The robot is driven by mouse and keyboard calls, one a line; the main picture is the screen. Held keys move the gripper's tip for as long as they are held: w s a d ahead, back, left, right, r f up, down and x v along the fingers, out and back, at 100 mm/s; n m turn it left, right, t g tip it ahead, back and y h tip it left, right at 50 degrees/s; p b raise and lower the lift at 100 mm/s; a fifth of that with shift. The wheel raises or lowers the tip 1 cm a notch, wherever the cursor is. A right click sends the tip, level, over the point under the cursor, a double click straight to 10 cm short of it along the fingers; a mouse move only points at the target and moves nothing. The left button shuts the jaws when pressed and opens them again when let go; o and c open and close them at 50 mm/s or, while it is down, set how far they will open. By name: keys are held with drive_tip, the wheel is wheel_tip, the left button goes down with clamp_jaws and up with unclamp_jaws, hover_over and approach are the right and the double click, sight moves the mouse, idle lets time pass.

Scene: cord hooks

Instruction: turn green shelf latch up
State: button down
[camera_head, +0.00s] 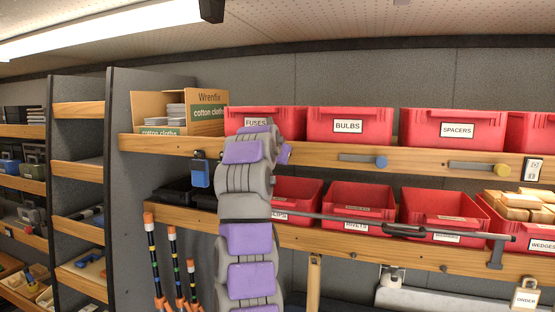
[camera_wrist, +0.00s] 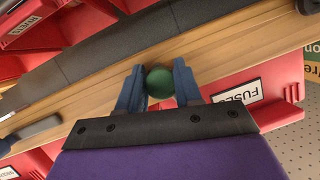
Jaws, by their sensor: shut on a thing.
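The green shelf latch shows in the wrist view as a round green knob (camera_wrist: 160,83) in front of the wooden shelf edge. My gripper (camera_wrist: 158,78) has its two blue fingers on either side of the knob and is shut on it. The latch's bar and its angle are hidden behind the knob and gripper. In the head view my grey and purple arm reaches up to the upper shelf board (camera_head: 330,155) below the FUSES bin (camera_head: 290,121). It hides the green latch and my fingertips there.
On the same board, a blue-knobbed latch (camera_head: 381,161) and a yellow-knobbed latch (camera_head: 502,170) lie about level. Red bins stand above and below, including BULBS (camera_head: 348,125). A dark-gripped rod (camera_head: 405,230) crosses before the lower bins. A blue tag (camera_head: 200,172) hangs left of my arm.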

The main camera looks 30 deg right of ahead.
drive_tip(key=m+t+b, duration=0.2)
drive_tip(key=m, duration=0.1)
drive_tip(key=shift+a+m+y, duration=0.15)
drive_tip(key=shift+m+y, duration=0.25)
drive_tip(key=shift+m+t, duration=0.3)
drive_tip(key=shift+m, duration=0.1)
drive_tip(key=shift+r, duration=0.2)
drive_tip(key=c, duration=1.1)
unclamp_jaws()
drive_tip(key=shift+c, duration=0.2)
drive_tip(key=o, duration=0.4)
drive_tip(key=shift+w+f, duration=0.15)
drive_tip(key=shift+w, duration=0.05)
drive_tip(key=shift+c, duration=0.2)
drive_tip(key=shift+s+b, duration=0.2)
drive_tip(key=shift+b, duration=0.1)
drive_tip(key=b+v, duration=0.5)
drive_tip(key=v, duration=1.2)
